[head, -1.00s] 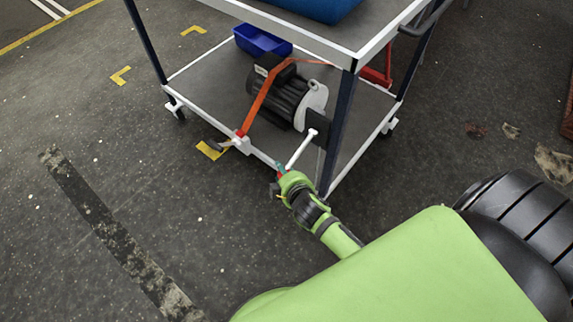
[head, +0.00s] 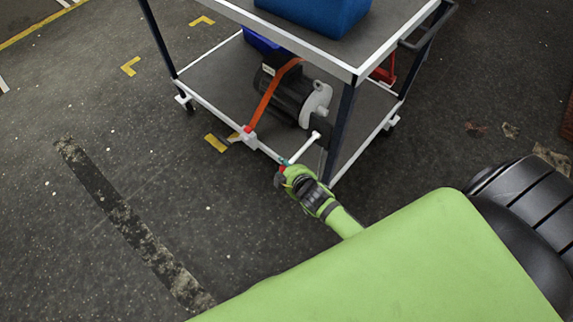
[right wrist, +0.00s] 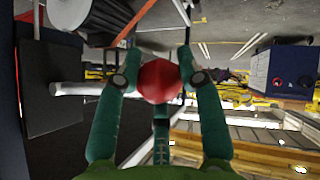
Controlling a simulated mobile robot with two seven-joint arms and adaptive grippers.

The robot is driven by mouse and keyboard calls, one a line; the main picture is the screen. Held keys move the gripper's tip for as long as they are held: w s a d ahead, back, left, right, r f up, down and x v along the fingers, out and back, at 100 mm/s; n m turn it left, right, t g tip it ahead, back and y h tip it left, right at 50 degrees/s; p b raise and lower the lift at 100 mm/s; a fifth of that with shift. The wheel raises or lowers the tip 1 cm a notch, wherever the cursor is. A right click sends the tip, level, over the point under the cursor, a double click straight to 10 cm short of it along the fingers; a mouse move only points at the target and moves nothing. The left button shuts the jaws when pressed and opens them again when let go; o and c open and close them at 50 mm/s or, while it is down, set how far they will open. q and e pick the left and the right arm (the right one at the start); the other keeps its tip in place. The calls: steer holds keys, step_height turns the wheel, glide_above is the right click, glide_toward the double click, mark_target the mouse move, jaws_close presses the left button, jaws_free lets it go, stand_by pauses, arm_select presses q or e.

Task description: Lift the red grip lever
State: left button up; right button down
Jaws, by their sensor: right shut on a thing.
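The red grip (right wrist: 160,81) shows in the right wrist view as a rounded red knob. My right gripper (right wrist: 158,80) is shut on it, with one green finger on each side. In the head view my right gripper (head: 284,167) is at the near end of a white rod (head: 303,148), by the front edge of the cart's lower shelf. A small bit of red (head: 281,169) shows at its fingertips. The rod's other end is near a dark plate under a motor-like machine (head: 285,95). My left gripper is not in view.
The cart's white-edged lower shelf (head: 215,75) and dark front leg (head: 341,125) are close to my right gripper. An orange strap (head: 266,98) crosses the machine. A blue box (head: 315,12) stands on the upper shelf. The floor at left is clear.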

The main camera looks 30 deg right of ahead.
steer(key=shift+w+r, duration=0.15)
steer(key=shift+r, duration=0.05)
steer(key=c, duration=1)
jaws_free()
steer(key=shift+o, duration=1.2)
steer(key=shift+s+r, duration=0.1)
steer(key=shift+s, duration=0.25)
steer(key=v, duration=1.1)
steer(key=shift+r, duration=0.2)
steer(key=shift+s+f, duration=0.1)
steer(key=shift+s, duration=0.05)
